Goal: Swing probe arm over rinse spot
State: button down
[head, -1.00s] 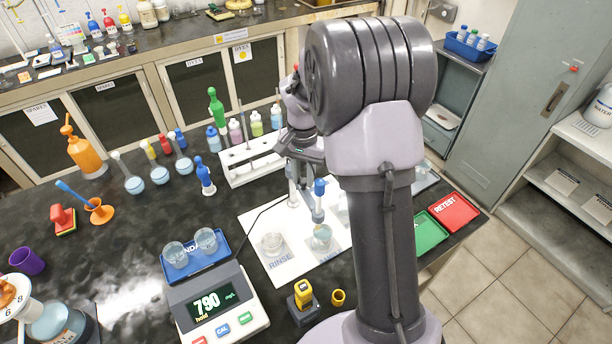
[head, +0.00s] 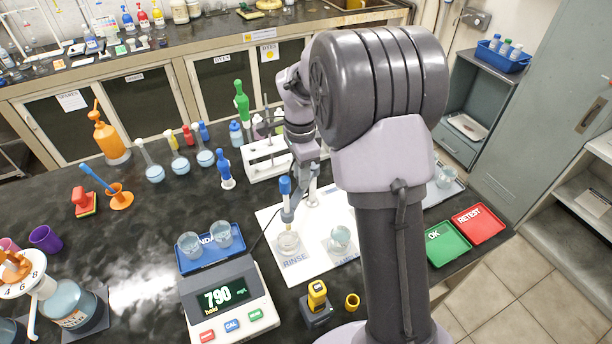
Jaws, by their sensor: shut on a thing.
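The probe (head: 286,197), with a blue top and grey lower body, hangs upright over the beaker (head: 289,244) on the spot marked RINSE. Whether its tip is above or inside the beaker rim is hard to tell. The white stand post (head: 313,188) rises just right of the probe. My gripper (head: 308,160) is at the probe arm beside the post top, shut on the probe arm; its fingertips are small and partly hidden. A second beaker (head: 340,239) stands on the other marked spot of the white mat (head: 314,222), with no probe over it.
The meter (head: 228,302) reads 790, with a blue tray (head: 211,258) of two beakers behind it. A yellow-and-black device (head: 317,300) stands in front of the mat. A white rack (head: 265,162) and blue bottle (head: 225,170) stand behind. Green (head: 447,244) and red (head: 478,223) trays lie right.

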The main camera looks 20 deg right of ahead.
jog(key=shift+w+a+m, duration=0.1)
jog(key=shift+w+m, duration=0.05)
jog(key=shift+m, duration=0.15)
dwell(0.4)
jog(key=c, duration=1.2)
grip_release()
jog(key=shift+r, duration=0.1)
notch_tip(320, 180, up, 17)
jog(key=p, duration=0.5)
jog(key=shift+r, duration=0.15)
